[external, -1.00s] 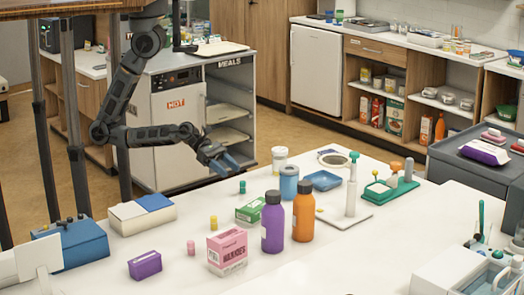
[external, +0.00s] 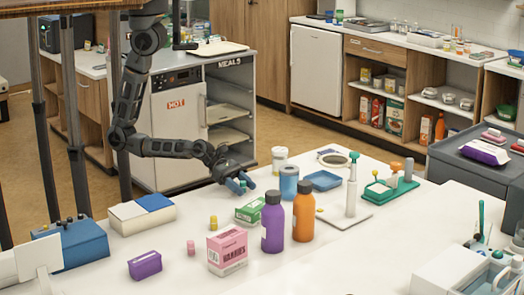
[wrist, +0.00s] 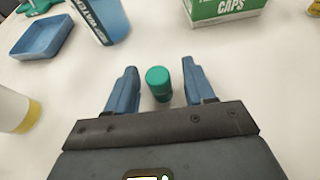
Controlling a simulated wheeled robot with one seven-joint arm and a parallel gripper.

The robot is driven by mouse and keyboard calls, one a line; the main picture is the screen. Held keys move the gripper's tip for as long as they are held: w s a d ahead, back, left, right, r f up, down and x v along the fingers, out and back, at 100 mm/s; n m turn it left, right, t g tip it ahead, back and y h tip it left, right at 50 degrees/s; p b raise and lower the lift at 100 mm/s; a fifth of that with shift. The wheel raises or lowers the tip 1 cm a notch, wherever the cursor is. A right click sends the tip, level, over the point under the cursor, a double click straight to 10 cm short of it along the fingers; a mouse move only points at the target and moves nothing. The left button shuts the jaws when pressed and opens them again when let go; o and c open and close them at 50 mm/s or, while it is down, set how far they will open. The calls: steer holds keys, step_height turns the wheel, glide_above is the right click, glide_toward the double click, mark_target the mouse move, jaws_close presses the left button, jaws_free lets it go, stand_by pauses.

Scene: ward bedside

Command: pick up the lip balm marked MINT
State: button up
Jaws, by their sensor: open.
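A small teal-green capped tube (wrist: 158,82) stands upright on the white table, between the fingers of my gripper (wrist: 160,88) in the wrist view. No marking on it can be read. My gripper's blue fingers are open on both sides of it, with a gap showing on each side. In the external view my gripper (external: 240,185) is low over the table, and the green tube (external: 243,184) shows by the fingers. Two similar small tubes, one yellow (external: 213,222) and one pink (external: 191,247), stand nearer the front; their markings are too small to read.
A green CAPS box (wrist: 225,10) and a blue cup (wrist: 103,20) stand just beyond my gripper. A blue tray (wrist: 42,37) and a yellow-based white container (wrist: 14,110) are to the left. Purple (external: 272,222) and orange (external: 303,212) bottles stand close by.

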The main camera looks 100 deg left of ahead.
steer(key=shift+c, duration=0.2)
jaws_close()
steer(key=shift+r, duration=0.1)
